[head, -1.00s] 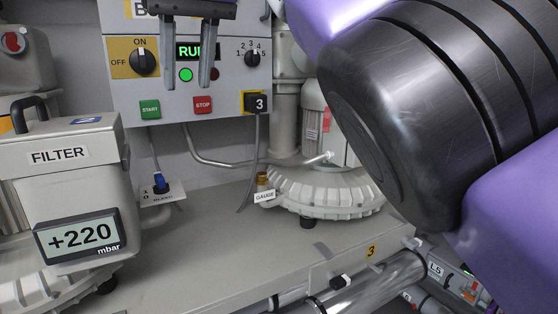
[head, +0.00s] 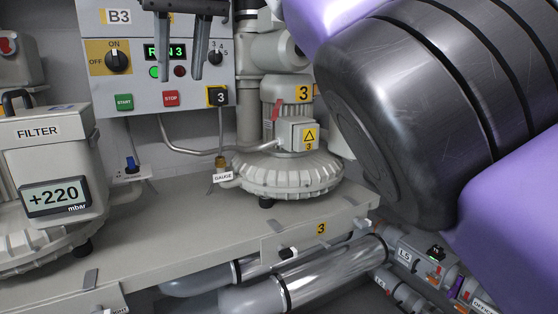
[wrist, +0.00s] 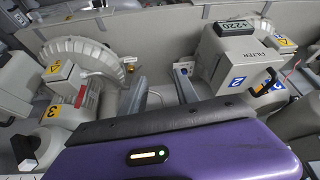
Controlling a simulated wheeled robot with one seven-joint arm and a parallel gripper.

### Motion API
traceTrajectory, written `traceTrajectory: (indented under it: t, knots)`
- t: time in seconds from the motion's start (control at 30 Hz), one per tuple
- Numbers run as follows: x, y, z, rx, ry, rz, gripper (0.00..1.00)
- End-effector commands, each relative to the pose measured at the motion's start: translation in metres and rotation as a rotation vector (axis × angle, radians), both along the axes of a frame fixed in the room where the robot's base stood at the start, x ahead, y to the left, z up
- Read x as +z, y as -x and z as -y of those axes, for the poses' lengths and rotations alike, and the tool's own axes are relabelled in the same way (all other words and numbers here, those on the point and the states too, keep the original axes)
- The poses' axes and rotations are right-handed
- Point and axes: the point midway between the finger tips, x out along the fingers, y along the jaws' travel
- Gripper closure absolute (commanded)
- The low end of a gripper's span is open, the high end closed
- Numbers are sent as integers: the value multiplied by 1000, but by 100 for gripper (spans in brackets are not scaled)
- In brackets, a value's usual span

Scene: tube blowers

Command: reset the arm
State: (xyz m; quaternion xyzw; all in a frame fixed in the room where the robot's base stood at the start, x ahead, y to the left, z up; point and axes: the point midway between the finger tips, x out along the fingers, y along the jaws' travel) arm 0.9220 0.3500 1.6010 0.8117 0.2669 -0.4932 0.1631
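My gripper (head: 181,76) hangs from the top edge of the head view, its two dark fingers pointing down and apart. Nothing shows between them. It appears in front of the grey B3 control panel (head: 205,92); I cannot tell how far apart they are. My arm's large black joint (head: 385,120) and purple links (head: 515,210) fill the right side of the head view. A purple link of mine (wrist: 185,150) also crosses the bottom of the wrist view.
Blower 3 (head: 290,172) stands on a grey bench (head: 180,215), close beside my black joint in the picture. The filter box (head: 40,150) reads +220 mbar at left. Metal pipes (head: 320,270) run below the bench. The wrist view also shows the filter box (wrist: 235,55).

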Motion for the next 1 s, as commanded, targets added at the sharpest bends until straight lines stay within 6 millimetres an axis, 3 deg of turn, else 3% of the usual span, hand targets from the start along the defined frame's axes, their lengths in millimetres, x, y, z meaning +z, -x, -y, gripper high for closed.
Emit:
traceTrajectory:
  t: [0.3, 0.5, 0.67, 0.77, 1.0]
  knots:
    - [48, -22, -32, 38, -115, 236, 64]
    - [54, -43, -64, 87, -217, 398, 64]
    - [38, -61, -87, 121, -304, 501, 64]
    - [17, -72, -100, 140, -366, 561, 64]
    - [-56, -92, -112, 155, -536, 692, 64]
